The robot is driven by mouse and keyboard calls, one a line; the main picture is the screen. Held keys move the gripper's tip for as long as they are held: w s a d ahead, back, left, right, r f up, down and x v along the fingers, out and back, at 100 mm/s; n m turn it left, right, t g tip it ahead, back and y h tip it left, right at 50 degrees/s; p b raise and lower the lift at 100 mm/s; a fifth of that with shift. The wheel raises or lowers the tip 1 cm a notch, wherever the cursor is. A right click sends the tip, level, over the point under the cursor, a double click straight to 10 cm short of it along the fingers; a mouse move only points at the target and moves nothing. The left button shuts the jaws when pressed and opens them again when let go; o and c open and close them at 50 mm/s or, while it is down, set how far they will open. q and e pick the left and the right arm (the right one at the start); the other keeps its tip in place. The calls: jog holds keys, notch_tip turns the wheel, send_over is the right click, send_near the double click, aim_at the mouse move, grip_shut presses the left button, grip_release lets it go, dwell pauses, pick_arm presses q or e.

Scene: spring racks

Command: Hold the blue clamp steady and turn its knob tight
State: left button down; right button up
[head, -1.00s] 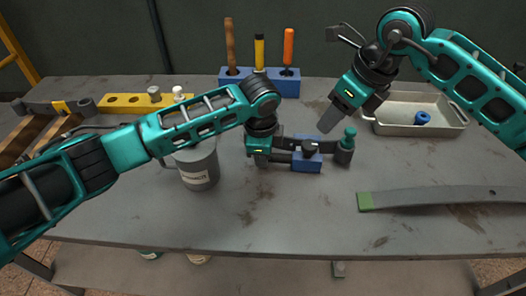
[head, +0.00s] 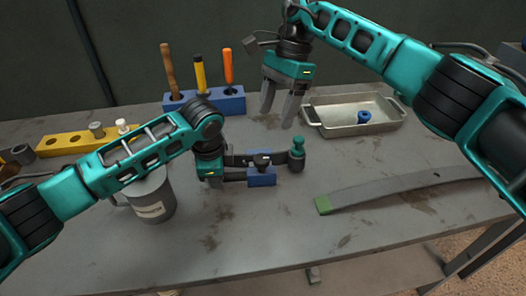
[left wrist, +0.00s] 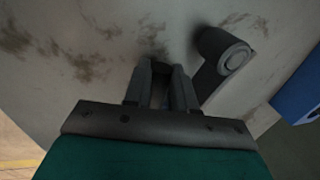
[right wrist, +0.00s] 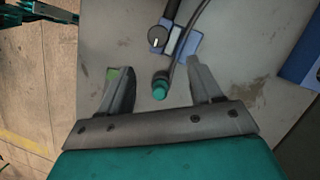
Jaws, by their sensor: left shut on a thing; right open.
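The blue clamp (head: 261,179) is a small blue block with a black knob (head: 262,160) on top, among dark bars at mid-table. A teal-topped post (head: 297,155) stands at the bars' right end. My right gripper (head: 281,112) is open and empty, pointing down above and behind the post. In the right wrist view, the post's teal top (right wrist: 160,89) appears between the spread fingers, with the blue block (right wrist: 183,46) beyond.
A grey mug (head: 150,198) stands left of the clamp. A long grey strip (head: 400,187) with a green end lies right. The front table is clear.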

aim_at(262, 158)
jog(key=s+a+f+n, duration=0.1)
jog(key=f, duration=0.2)
jog(key=s+a+f+n, duration=0.1)
jog(key=f, duration=0.2)
jog(key=s+a+f+n, duration=0.1)
jog(key=f, duration=0.2)
jog(key=shift+f+g, duration=0.4)
jog(key=shift+c, duration=0.2)
jog(key=c, duration=1)
